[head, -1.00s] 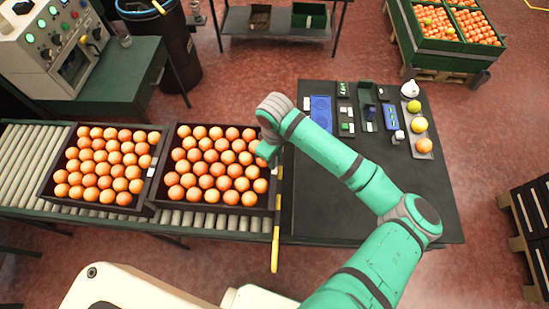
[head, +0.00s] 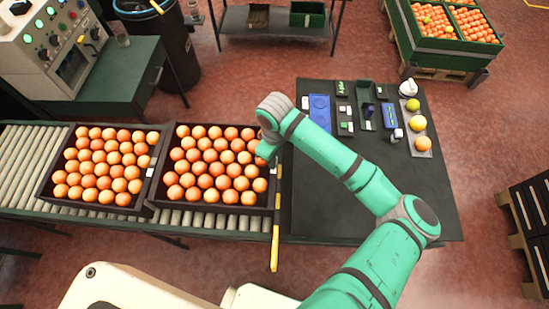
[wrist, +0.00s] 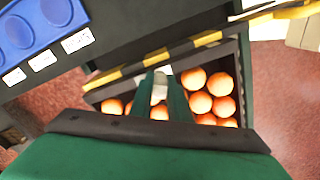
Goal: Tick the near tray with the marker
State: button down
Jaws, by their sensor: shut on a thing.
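The near tray (head: 212,208) is a dark, open box full of oranges at the right end of the roller conveyor. In the wrist view its dark wall (wrist: 245,85) encloses several oranges. My gripper (head: 265,158) hangs over the tray's right edge. In the wrist view its dark green fingers (wrist: 163,88) are shut on a pale grey, stubby thing, seemingly the marker (wrist: 159,92). A small white patch, likely the tray's card, shows just beyond the fingertips. I cannot tell whether the marker tip touches it.
A second orange tray (head: 98,205) stands to the left on the conveyor (head: 22,165). A yellow-and-black bar (wrist: 155,57) runs along the conveyor's end. The dark table (head: 325,215) at right has a clear front; a blue holder (head: 320,110), small blocks and several fruits stand at its back.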

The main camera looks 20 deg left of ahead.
jog(key=shift+f, duration=0.65)
dwell(1.4)
jog(key=shift+s+d, duration=0.25)
jog(key=shift+s, duration=0.6)
dwell(0.4)
jog(key=shift+w+a+r, duration=0.15)
jog(key=shift+w+a, duration=0.05)
jog(key=shift+w, duration=0.5)
dwell(0.4)
jog(key=shift+r, duration=0.1)
jog(key=shift+r, duration=3.4)
